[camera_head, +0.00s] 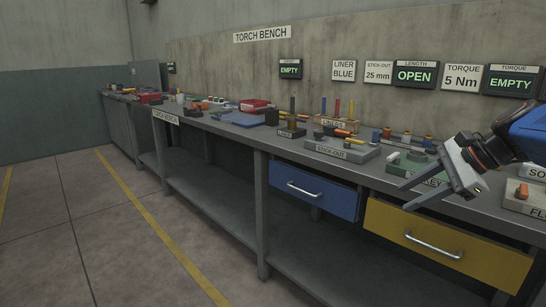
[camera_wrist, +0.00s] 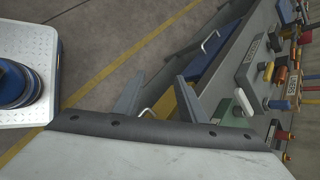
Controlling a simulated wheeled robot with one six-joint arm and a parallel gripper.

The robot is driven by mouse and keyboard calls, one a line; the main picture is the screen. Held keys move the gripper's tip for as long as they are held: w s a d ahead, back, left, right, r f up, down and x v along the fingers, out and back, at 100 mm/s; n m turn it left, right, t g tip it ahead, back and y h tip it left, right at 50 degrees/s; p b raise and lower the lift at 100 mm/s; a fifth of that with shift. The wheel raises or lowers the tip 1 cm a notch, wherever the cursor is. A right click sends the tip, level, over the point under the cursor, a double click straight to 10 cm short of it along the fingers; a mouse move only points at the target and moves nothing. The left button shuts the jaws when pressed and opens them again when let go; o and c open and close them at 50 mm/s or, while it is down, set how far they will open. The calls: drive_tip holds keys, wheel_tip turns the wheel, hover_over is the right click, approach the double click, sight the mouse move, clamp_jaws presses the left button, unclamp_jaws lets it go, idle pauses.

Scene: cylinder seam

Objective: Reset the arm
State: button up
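My gripper (camera_head: 408,196) is at the right of the head view, held out over the front edge of the torch bench (camera_head: 262,150). Its two grey fingers are spread apart with nothing between them. In the wrist view the two fingers (camera_wrist: 158,95) also stand apart, with floor and bench front beyond them. My blue arm comes in from the right edge of the head view. The fingers hang in front of a green block (camera_head: 412,166), part of whose label they hide.
Below the bench top are a blue drawer (camera_head: 318,190) and a yellow drawer (camera_head: 450,242) with protruding handles. Blocks, coloured rods and a stick-out fixture (camera_head: 341,148) crowd the top. Signs and displays (camera_head: 416,74) hang behind. The floor (camera_head: 140,225) in front is clear.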

drive_tip(key=s+a+f+n+h, duration=0.2)
drive_tip(key=s+f+n+h, duration=0.1)
drive_tip(key=s+f+n, duration=0.5)
drive_tip(key=s+a+f+n+h, duration=0.2)
drive_tip(key=s+f+n+h, duration=0.1)
drive_tip(key=s+f+n, duration=0.6)
drive_tip(key=shift+s+a+f+n+g, duration=0.25)
drive_tip(key=shift+s+n, duration=0.35)
drive_tip(key=shift+s, duration=0.5)
drive_tip(key=shift+r, duration=0.1)
idle(1.0)
